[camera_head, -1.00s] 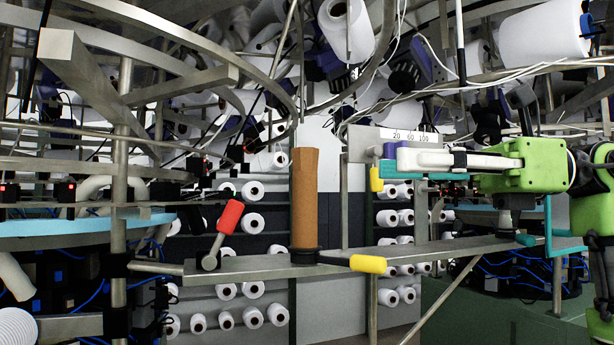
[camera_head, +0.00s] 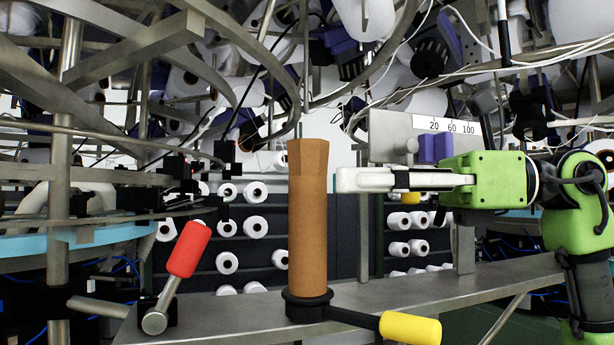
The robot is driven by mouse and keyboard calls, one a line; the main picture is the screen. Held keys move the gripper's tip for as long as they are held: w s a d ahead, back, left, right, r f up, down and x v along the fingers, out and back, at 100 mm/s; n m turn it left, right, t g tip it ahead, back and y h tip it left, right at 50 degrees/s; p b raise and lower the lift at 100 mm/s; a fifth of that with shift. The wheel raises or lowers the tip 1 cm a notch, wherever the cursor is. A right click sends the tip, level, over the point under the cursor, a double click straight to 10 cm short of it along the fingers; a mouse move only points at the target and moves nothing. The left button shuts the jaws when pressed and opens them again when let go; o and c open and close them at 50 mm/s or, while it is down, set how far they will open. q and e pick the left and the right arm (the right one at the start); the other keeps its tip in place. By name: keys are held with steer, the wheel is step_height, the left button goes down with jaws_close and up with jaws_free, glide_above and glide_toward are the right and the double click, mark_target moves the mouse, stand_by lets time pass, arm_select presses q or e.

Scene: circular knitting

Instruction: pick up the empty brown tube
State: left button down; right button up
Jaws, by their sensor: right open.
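The empty brown tube (camera_head: 308,225) stands upright in a black holder (camera_head: 307,305) on the grey metal shelf. No yarn is on it. My right gripper (camera_head: 345,180), white with a green body, comes in from the right and points left at the height of the tube's upper part. Its tip is close to the right side of the tube in the picture, with a narrow gap between them. It is open and empty; its fingers overlap in this view, so the opening itself is hard to see. My left gripper is not in view.
A red-handled lever (camera_head: 189,249) stands left of the tube. A yellow-handled lever (camera_head: 410,329) reaches right from the holder. A metal plate with a number scale (camera_head: 450,126) is behind my gripper. White yarn cones (camera_head: 255,227) fill racks behind. Curved rails hang overhead.

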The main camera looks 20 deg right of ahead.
mark_target(307, 179)
steer(key=p+x, duration=0.1)
steer(key=x, duration=0.1)
steer(key=p+x, duration=0.2)
steer(key=x, duration=0.1)
steer(key=shift+a+r, duration=0.3)
steer(key=shift+w+a+f, duration=0.15)
steer(key=shift+a, duration=0.2)
steer(key=shift+d, duration=0.15)
steer(key=shift+c, duration=1.2)
steer(key=shift+d, duration=0.1)
steer(key=c, duration=0.9)
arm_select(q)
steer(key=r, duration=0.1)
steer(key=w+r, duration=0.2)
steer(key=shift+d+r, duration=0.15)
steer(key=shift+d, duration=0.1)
arm_select(e)
steer(key=shift+c, duration=0.2)
